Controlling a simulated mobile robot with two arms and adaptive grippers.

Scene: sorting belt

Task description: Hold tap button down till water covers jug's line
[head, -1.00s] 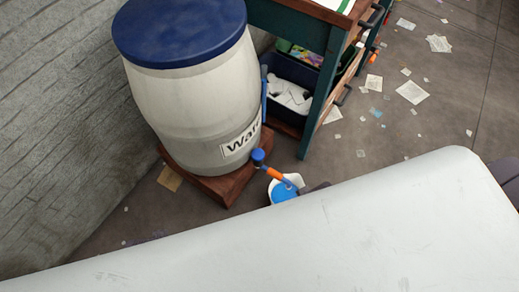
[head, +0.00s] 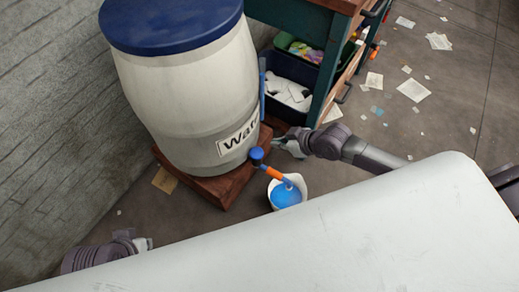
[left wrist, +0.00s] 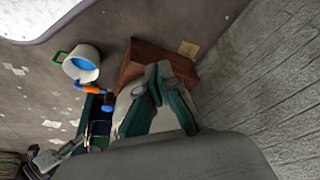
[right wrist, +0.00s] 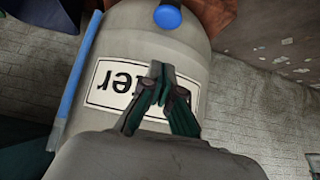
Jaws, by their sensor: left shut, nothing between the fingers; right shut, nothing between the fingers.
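The white jug (head: 300,184) stands on the floor under the tap (head: 274,173), with blue water (head: 286,196) inside. The left wrist view shows its green handle (left wrist: 60,57). Its line cannot be made out. The tap is orange with a blue button (head: 257,154) on top, low on the water barrel (head: 195,100). The button also shows in the right wrist view (right wrist: 167,17). My right gripper (head: 281,144) is shut and empty, beside the barrel, right of and apart from the button. My left gripper (head: 148,244) is shut and empty at the lower left, away from the jug.
The barrel stands on a wooden base (head: 215,188) near a grey wall (head: 45,130). A teal shelf (head: 322,65) with bins stands to the right. Paper scraps litter the floor. A large white surface (head: 350,235) fills the lower foreground.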

